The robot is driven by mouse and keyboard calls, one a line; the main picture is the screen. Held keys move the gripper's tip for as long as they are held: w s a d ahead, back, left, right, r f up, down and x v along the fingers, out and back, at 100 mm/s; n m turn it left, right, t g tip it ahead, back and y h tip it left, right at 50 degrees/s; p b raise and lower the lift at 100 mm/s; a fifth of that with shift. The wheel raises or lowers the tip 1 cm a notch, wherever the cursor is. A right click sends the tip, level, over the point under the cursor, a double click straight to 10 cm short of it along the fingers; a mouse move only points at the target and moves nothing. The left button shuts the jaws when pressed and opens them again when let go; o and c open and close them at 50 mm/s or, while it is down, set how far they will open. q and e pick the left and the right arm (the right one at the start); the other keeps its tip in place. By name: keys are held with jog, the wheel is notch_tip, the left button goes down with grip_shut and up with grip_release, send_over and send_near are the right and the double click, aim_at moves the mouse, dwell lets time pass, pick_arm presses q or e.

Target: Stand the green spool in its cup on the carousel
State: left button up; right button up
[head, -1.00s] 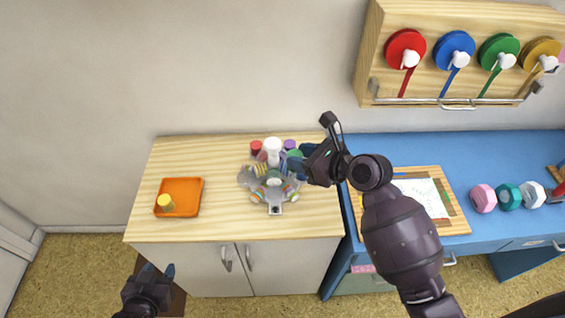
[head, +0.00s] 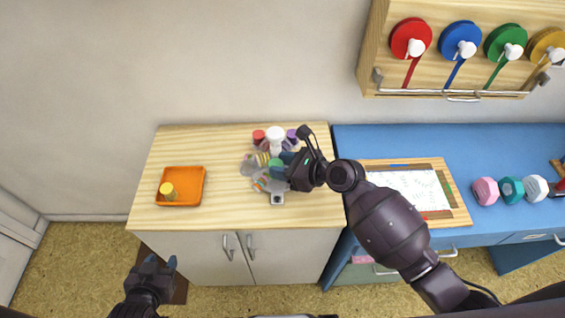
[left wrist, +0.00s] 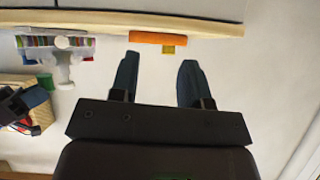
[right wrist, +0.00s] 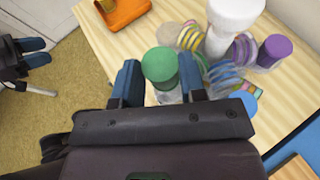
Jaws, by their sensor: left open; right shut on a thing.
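The green spool (right wrist: 160,64) is upright between the fingers of my right gripper (right wrist: 159,84), which is shut on it. In the head view the green spool (head: 275,162) is over the front part of the grey carousel (head: 249,168), beside my right gripper (head: 283,171). A pale, clear shape shows just below the spool; I cannot tell whether the spool is inside a cup. Striped cups (right wrist: 189,37) ring the carousel's white centre post (right wrist: 233,14). My left gripper (head: 152,266) is open and empty, low in front of the cabinet.
A red spool (head: 258,136) and a purple spool (right wrist: 275,50) stand at the carousel's back. A blue round top (right wrist: 246,103) shows close to my right finger. An orange tray (head: 196,190) with a yellow spool (head: 167,189) lies left, with bare wood between.

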notch_tip(320, 180, down, 2)
jog(key=shift+f+b, duration=0.1)
jog(key=shift+b, duration=0.75)
jog(key=shift+f, duration=0.25)
pick_arm(q)
jog(key=shift+w+d+f+b, duration=0.15)
jog(key=shift+w+f+b, duration=0.45)
jog(key=shift+f, duration=0.4)
pick_arm(e)
jog(key=shift+f, duration=0.95)
pick_arm(q)
jog(key=shift+w, duration=0.1)
pick_arm(e)
jog(key=o, duration=1)
jog(key=shift+s+r, duration=0.1)
pick_arm(q)
jog(key=shift+r, duration=0.1)
jog(key=shift+r, duration=0.1)
pick_arm(e)
jog(key=shift+r, duration=0.1)
